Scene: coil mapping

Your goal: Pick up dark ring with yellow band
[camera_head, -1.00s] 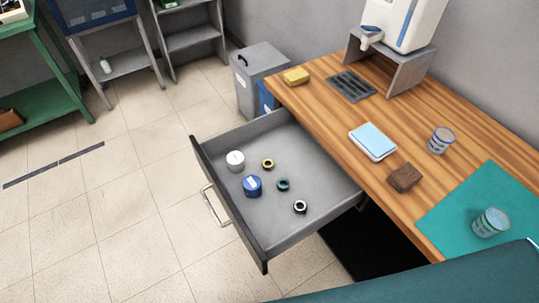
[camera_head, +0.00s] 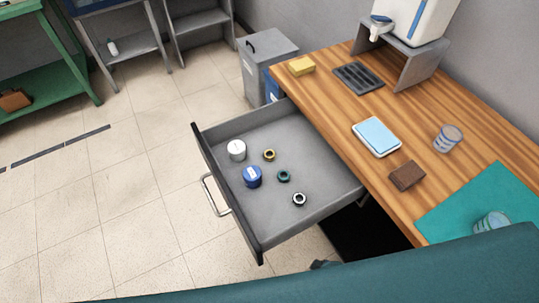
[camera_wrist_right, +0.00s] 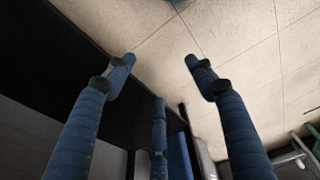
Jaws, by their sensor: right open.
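The dark ring with a yellow band (camera_head: 269,155) lies in the open grey drawer (camera_head: 323,202), towards its far end, in the head view. A dark ring with green (camera_head: 284,176) and a dark ring with a pale band (camera_head: 299,199) lie nearer in the same drawer. My right gripper (camera_wrist_right: 158,68) shows in the right wrist view with its blue fingers spread and nothing between them. Floor tiles and dark furniture show beyond the fingers; no ring shows there. My left gripper is not in view.
A white round container (camera_head: 237,150) and a blue one (camera_head: 252,176) stand in the drawer, left of the rings. The wooden desk (camera_head: 335,110) borders the drawer on the right. Open floor (camera_head: 130,215) lies to the left. A grey bin (camera_head: 268,62) stands behind.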

